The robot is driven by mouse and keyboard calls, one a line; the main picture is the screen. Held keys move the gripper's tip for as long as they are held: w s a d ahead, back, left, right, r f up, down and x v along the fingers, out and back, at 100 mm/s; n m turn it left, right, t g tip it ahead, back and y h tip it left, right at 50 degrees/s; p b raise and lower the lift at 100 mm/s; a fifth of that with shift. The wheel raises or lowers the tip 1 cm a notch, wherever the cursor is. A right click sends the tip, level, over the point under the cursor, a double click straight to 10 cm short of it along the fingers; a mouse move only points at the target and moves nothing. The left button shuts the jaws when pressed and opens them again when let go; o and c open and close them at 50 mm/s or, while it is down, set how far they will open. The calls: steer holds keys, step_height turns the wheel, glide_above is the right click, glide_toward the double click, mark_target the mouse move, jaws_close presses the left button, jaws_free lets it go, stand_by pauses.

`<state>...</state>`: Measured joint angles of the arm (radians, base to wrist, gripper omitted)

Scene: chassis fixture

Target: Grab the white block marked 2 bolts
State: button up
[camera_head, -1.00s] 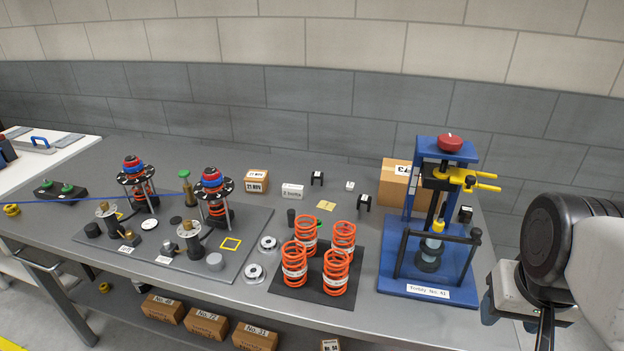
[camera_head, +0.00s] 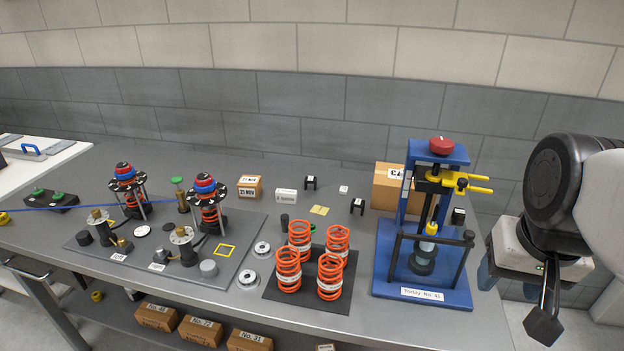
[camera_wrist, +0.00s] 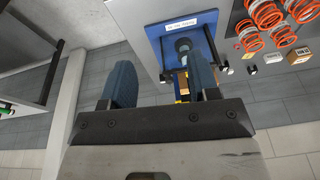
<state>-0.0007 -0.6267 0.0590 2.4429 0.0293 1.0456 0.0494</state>
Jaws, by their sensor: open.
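The white block (camera_head: 286,196) with a small dark label lies on the table behind the orange springs, just right of a small tan box. Its print is too small to read clearly now. My gripper (camera_head: 515,305) hangs at the far right, beyond the table's right end and well away from the block. In the wrist view my gripper (camera_wrist: 165,85) shows two blue fingers spread apart with nothing between them.
A blue press fixture (camera_head: 425,285) stands between my gripper and the block, with a cardboard box (camera_head: 386,188) behind it. Orange springs (camera_head: 330,276) stand on a black mat. A tan box (camera_head: 249,187) and black brackets (camera_head: 357,205) flank the block. A grey plate (camera_head: 90,240) holds assemblies at left.

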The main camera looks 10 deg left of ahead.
steer(key=w+a+r+m+g+y, duration=0.1)
steer(key=w+a+m+y, duration=0.25)
steer(key=w+a, duration=0.75)
steer(key=w+a+r+m+g+y, duration=0.1)
steer(key=w+a+m+y, duration=0.25)
steer(key=w+a, duration=0.75)
steer(key=w+a+r+m+g+y, duration=0.1)
steer(key=w+a+r+m+y, duration=0.3)
steer(key=w, duration=1.2)
steer(key=w+a+f+m+y, duration=0.1)
steer(key=w+a+f+m, duration=0.2)
steer(key=w+a, duration=0.35)
steer(key=w+a+f+m+y, duration=0.1)
steer(key=w+a+f+m, duration=0.25)
steer(key=w+a, duration=0.35)
glide_toward(286, 194)
steer(key=shift+w+a+f+n, duration=0.3)
steer(key=shift+a+f, duration=0.15)
steer(key=shift+a, duration=0.15)
steer(key=shift+w+a+f+n, duration=0.15)
steer(key=shift+w+a+f, duration=0.1)
steer(key=shift+a+f, duration=0.3)
steer(key=shift+r, duration=0.15)
steer(key=shift+x, duration=1.3)
steer(key=shift+x, duration=2.6)
